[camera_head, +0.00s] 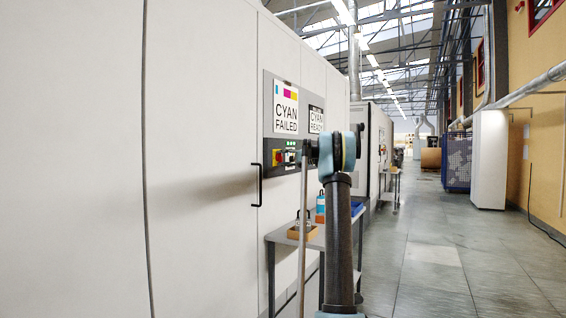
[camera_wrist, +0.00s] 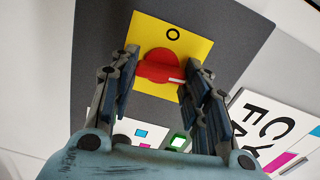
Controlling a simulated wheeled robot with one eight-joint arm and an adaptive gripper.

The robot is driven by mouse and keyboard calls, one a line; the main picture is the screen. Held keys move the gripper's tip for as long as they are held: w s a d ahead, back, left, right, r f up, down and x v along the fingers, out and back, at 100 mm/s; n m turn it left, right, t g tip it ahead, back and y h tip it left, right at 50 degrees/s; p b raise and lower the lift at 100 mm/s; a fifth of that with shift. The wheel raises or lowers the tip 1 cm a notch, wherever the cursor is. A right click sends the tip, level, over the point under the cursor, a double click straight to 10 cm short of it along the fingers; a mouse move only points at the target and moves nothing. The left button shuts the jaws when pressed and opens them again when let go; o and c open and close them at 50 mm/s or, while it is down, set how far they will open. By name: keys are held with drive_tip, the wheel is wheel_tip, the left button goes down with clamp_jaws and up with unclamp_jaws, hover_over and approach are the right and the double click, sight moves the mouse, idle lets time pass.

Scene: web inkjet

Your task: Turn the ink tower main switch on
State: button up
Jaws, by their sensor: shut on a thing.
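The main switch is a red rotary knob (camera_wrist: 158,68) on a yellow plate (camera_wrist: 198,25), with an "O" marked at the plate's top edge in the wrist view. The knob's grip bar lies across the wrist picture, with a white pointer mark at its right end. My gripper (camera_wrist: 162,62) has one finger at each end of the bar and is shut on it. In the head view, the small red and yellow switch (camera_head: 277,157) sits on the grey control panel (camera_head: 268,122), left of my wrist.
Above the switch hang a "CYAN FAILED" sign (camera_head: 286,108) and a "CYAN READY" sign (camera_head: 316,116). A black door handle (camera_head: 258,184) juts out at lower left. A small table (camera_head: 283,236) with bottles and a tray stands below the panel. The aisle floor (camera_head: 435,255) at right is free.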

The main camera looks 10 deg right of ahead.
drive_tip(key=shift+d+f+m, duration=0.1)
drive_tip(key=shift+d+m, duration=0.1)
drive_tip(key=shift+m, duration=0.4)
drive_tip(key=o, duration=1.1)
drive_tip(key=shift+w+f, duration=0.1)
drive_tip(key=shift+c, duration=0.2)
drive_tip(key=shift+a, duration=0.1)
drive_tip(key=v, duration=1.2)
